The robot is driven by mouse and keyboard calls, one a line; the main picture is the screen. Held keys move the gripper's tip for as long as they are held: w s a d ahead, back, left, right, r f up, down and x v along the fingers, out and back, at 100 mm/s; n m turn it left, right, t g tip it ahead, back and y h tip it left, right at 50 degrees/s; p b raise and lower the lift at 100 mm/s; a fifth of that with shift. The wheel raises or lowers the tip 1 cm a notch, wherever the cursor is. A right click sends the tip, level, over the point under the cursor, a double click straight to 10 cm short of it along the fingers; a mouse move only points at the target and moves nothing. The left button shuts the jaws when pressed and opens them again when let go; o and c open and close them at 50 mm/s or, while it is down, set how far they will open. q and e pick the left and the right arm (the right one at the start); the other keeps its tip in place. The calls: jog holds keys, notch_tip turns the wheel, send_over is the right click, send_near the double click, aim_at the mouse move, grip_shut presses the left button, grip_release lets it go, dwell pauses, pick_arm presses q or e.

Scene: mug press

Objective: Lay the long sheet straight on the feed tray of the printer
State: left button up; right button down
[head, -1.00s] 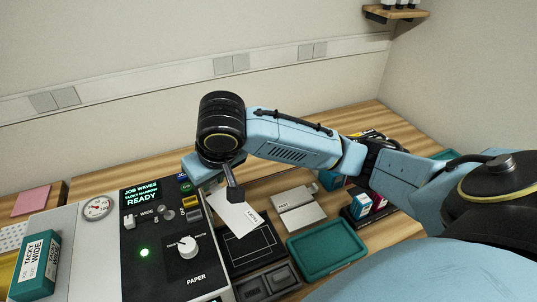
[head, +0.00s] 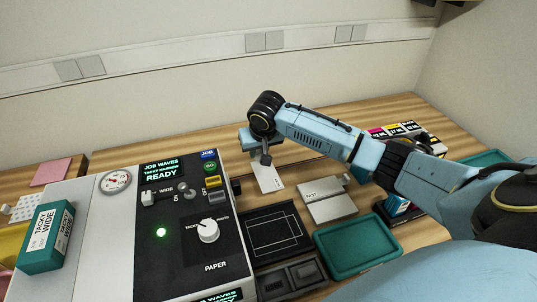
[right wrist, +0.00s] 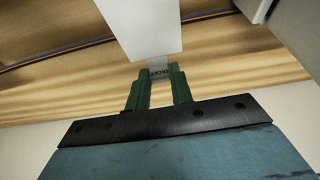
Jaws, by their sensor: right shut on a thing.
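My right gripper (head: 266,158) is shut on a white sheet (head: 269,179), which hangs out below and beyond the fingers. In the right wrist view the green fingertips (right wrist: 160,78) pinch the sheet's end with a small dark label, and the white sheet (right wrist: 148,25) reaches to the top edge. The printer (head: 190,225) is the black and grey machine at left, its display reading READY. A black tray with a white outline (head: 274,234) lies at its right side, bare. The sheet is behind this tray, apart from it in the picture. My left gripper is not in view.
A grey block marked FAST (head: 327,202) stands right of the sheet. A teal tray (head: 358,246) lies in front of it. Ink boxes (head: 397,130) stand at right, partly behind my arm. A teal TACKY WIDE box (head: 46,238) sits on the printer's left.

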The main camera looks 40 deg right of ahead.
jog(key=shift+f+b, duration=0.5)
jog(key=shift+f, duration=2.1)
jog(key=shift+f, duration=0.1)
jog(key=c, duration=1.2)
grip_release()
jog(key=shift+c, duration=0.2)
